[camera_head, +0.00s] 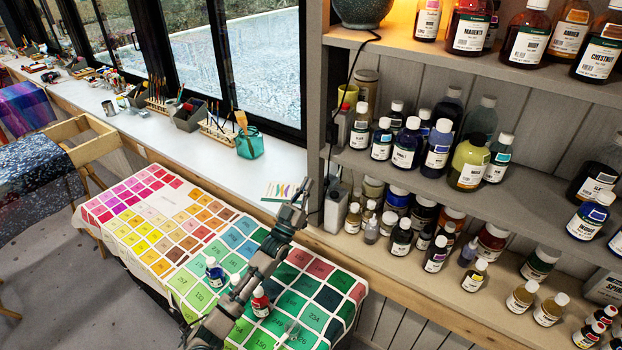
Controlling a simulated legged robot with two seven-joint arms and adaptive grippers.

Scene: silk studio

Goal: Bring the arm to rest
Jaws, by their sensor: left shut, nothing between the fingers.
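My left arm comes up from the bottom of the head view and reaches over the colour-chart table. My left gripper (304,188) is at its upper end, in front of the window counter's right end and close to the shelf's side post in the picture. Its fingers look shut and empty. My right gripper does not show.
Below the arm is a table with a colour-chart cloth (160,226). A blue bottle (214,274) and a red bottle (261,303) stand on it beside the arm. Shelves (400,56) crowded with bottles fill the right. A teal jar (250,145) stands on the counter (190,150).

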